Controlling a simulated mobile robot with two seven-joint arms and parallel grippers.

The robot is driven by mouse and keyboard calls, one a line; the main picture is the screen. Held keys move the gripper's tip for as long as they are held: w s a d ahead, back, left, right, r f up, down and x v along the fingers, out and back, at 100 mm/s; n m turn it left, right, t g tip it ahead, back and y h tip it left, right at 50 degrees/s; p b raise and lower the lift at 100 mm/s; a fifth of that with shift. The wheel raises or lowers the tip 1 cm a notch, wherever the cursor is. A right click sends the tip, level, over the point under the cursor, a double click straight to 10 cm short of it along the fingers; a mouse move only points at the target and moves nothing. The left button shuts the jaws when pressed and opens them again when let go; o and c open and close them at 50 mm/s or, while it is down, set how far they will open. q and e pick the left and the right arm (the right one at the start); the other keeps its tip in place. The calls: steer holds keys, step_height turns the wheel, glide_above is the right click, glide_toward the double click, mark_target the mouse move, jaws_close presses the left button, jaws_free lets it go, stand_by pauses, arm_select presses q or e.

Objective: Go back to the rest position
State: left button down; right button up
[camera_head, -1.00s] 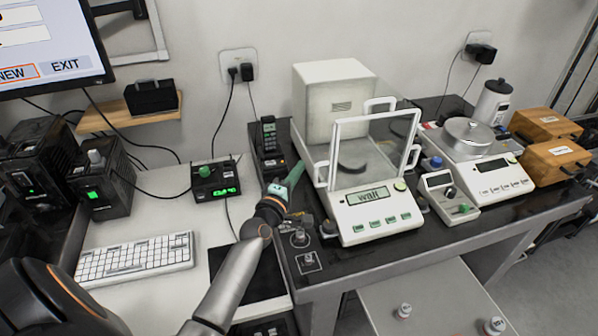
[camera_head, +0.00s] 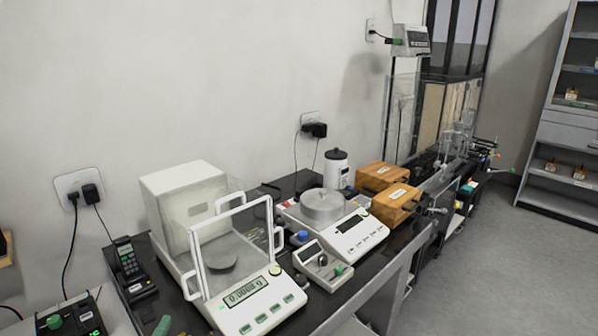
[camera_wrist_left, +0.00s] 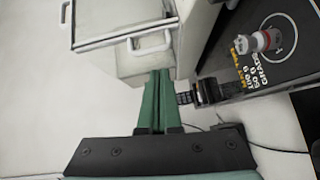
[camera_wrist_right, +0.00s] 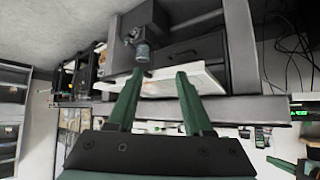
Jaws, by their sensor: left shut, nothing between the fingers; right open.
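Only the green tip of my left gripper (camera_head: 162,326) shows at the bottom edge of the head view, in front of the balance table. In the left wrist view its two green fingers (camera_wrist_left: 160,76) are together with nothing between them. My right gripper (camera_wrist_right: 164,74) shows only in the right wrist view, with its green fingers apart and empty. It is not in the head view. A white analytical balance (camera_head: 253,310) with a clear draft shield stands on the black table, its display lit with a reading in grams.
A second balance (camera_head: 345,238) carries a round metal pan cover. Wooden boxes (camera_head: 392,207) and a white canister (camera_head: 336,168) stand behind it. A handheld device (camera_head: 127,262) sits left of the balance. In the left wrist view a metal weight (camera_wrist_left: 262,40) stands on a marked black pad. Floor at right is clear.

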arm_select(q)
steer(key=s+d+f+m+g+h, duration=0.1)
steer(key=s+d+f+m+g, duration=0.1)
steer(key=s+d+m, duration=0.1)
steer(key=s+d+f+m+g+h, duration=0.2)
steer(key=d+m, duration=0.2)
steer(key=m, duration=0.1)
steer(key=s+d+f+m+g+h, duration=0.1)
steer(key=s+d+f+m+g, duration=0.1)
steer(key=s+d+m+g, duration=0.1)
steer(key=shift+s+d+f+m, duration=0.3)
steer(key=shift+s+f+m, duration=0.05)
steer(key=shift+m, duration=0.15)
steer(key=s+f+m+g+y, duration=0.25)
steer(key=s+m+g, duration=0.5)
steer(key=s, duration=0.75)
steer(key=w+d+f+t+h, duration=0.2)
steer(key=w+d+f+t, duration=0.2)
steer(key=f, duration=0.7)
steer(key=shift+d+t+p, duration=0.15)
steer(key=shift+t+p, duration=0.15)
steer(key=shift+t, duration=0.85)
